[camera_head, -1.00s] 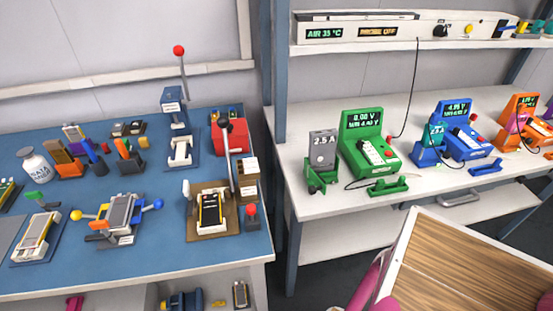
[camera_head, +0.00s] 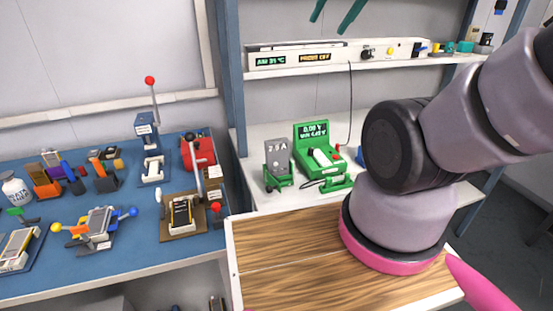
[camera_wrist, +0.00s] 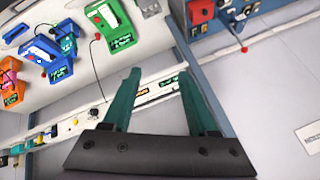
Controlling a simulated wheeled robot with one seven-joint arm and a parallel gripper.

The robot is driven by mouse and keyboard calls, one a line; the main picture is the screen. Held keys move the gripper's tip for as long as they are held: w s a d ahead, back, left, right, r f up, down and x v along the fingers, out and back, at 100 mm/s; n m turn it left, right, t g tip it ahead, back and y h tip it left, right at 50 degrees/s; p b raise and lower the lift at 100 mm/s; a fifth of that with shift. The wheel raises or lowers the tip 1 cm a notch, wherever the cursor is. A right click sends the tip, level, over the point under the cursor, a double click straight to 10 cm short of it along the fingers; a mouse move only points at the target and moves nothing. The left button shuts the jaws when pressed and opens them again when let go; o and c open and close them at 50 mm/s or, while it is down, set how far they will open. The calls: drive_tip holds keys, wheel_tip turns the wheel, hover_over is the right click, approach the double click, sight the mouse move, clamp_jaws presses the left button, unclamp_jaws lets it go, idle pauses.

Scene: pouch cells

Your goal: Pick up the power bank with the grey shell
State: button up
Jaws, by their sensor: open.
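A grey block marked "2.5 A" (camera_head: 277,156), which looks like the grey-shelled power bank, stands upright in a green holder (camera_head: 278,180) on the white bench. It is beside a green meter (camera_head: 318,145). In the wrist view, part of a grey block (camera_wrist: 149,7) shows at the top edge by the green meter (camera_wrist: 110,22). My gripper (camera_wrist: 158,74) has teal fingers spread apart with nothing between them. In the head view, only its finger ends (camera_head: 336,14) show at the top edge, above the shelf and well above the grey block.
A white shelf (camera_head: 300,72) with readouts runs above the bench. A blue bench (camera_head: 120,262) at left carries several clamps, a press and cells. A wood-topped surface (camera_head: 290,240) lies in front. My arm hides the bench's right part. Blue and orange meters (camera_wrist: 40,60) show in the wrist view.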

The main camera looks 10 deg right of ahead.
drive_tip(key=shift+a, duration=0.3)
